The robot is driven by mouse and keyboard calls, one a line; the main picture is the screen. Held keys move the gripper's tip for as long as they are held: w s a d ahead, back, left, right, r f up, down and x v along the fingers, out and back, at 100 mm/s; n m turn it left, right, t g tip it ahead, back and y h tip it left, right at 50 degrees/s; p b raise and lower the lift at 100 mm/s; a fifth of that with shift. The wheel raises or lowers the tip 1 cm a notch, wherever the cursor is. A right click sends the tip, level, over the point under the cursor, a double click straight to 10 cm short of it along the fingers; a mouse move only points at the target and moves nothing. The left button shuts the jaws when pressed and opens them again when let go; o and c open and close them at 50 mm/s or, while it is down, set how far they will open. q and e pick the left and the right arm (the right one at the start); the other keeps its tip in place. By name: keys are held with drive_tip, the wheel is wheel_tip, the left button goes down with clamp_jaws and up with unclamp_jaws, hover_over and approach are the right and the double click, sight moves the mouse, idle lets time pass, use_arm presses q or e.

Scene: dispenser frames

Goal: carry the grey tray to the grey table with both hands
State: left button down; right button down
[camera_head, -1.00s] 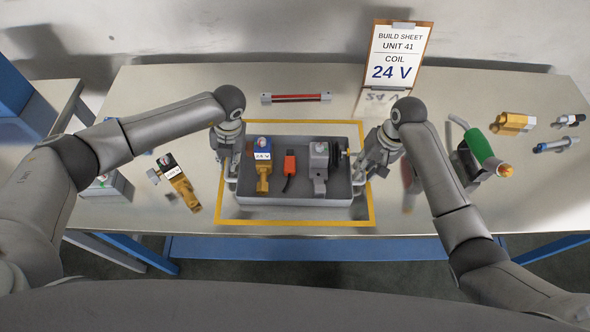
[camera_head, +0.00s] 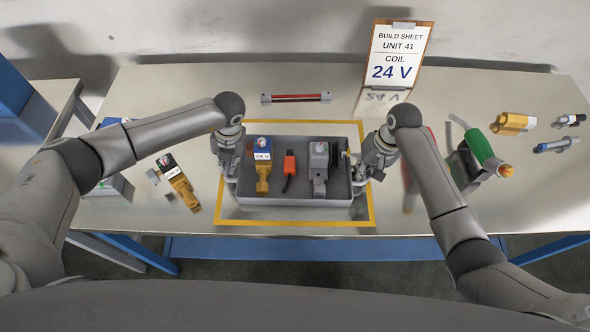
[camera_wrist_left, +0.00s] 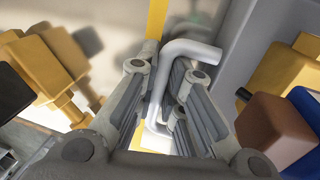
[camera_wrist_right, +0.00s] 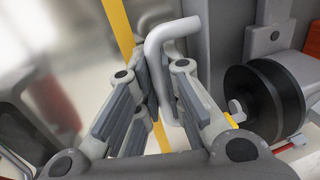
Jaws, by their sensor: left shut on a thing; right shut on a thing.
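The grey tray (camera_head: 300,201) sits inside a yellow outline on the long pale table, level as far as I can see. It holds a brass valve with a "24 V" label (camera_head: 263,178), a small red-orange part (camera_head: 289,166) and a grey fitting (camera_head: 320,170) with a black disc. My left gripper (camera_head: 228,173) is shut on the tray's left handle (camera_wrist_left: 190,50). My right gripper (camera_head: 365,175) is shut on the right handle (camera_wrist_right: 172,32). Both bent handle bars show between the fingers in the wrist views. Whether the tray touches the table is unclear.
Another table (camera_head: 55,100) stands at the left, partly cut off; its greyish top is partly visible. A brass part (camera_head: 178,183) lies left of the tray. A green-bodied device (camera_head: 480,150) stands right, near my right arm. A build sheet board (camera_head: 397,58) stands behind.

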use_arm(q)
drive_tip(key=shift+w+r, duration=0.15)
drive_tip(key=shift+w, duration=0.05)
use_arm(e)
drive_tip(key=shift+w+r, duration=0.15)
drive_tip(key=shift+r, duration=0.1)
